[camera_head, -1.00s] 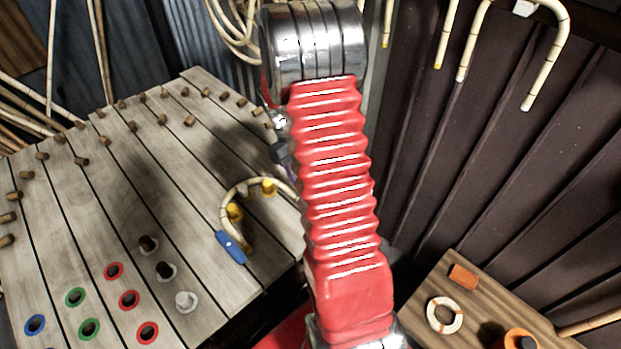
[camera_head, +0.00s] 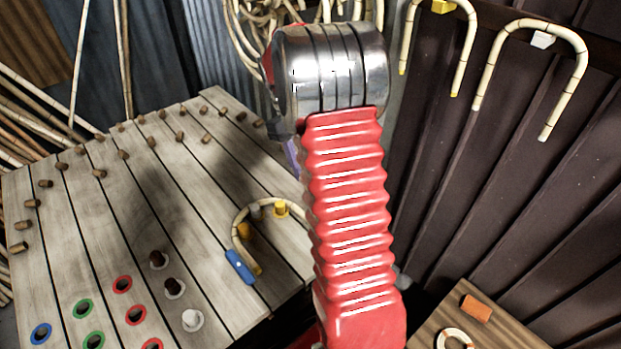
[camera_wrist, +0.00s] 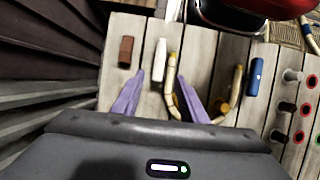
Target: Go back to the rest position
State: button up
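My gripper (camera_wrist: 158,82) shows in the wrist view with two purple fingers spread apart and nothing clearly held between them. In the head view, my red arm hides most of it; only a bit of purple (camera_head: 293,157) shows at the arm's left edge. A bent rattan piece (camera_head: 240,226) lies in a U on the slatted table (camera_head: 200,265), around yellow pegs (camera_head: 280,208), with a blue clamp (camera_head: 240,266) at one end. In the wrist view, the rattan (camera_wrist: 182,100) shows beside and behind the right finger. I cannot tell the height gap between them.
Small wooden pegs (camera_head: 99,173) and coloured ring holes (camera_head: 122,284) are on the table. Bent rattan pieces (camera_head: 532,25) hang on the dark wall at right. A wooden side table (camera_head: 435,330) with an orange block (camera_head: 476,308) stands at lower right. Rattan poles (camera_head: 79,60) lean at left.

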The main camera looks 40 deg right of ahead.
jog(key=shift+w+r, duration=0.2)
jog(key=shift+r, duration=0.25)
dwell(0.3)
jog(key=s+a+r+t, duration=0.5)
jog(key=s+a, duration=0.3)
jog(key=a, duration=0.4)
jog(key=s+a+r+t, duration=0.5)
jog(key=s+a, duration=0.3)
jog(key=a, duration=0.5)
jog(key=shift+s+r+m, duration=0.25)
jog(key=shift+r+m, duration=0.05)
jog(key=shift+r, duration=0.6)
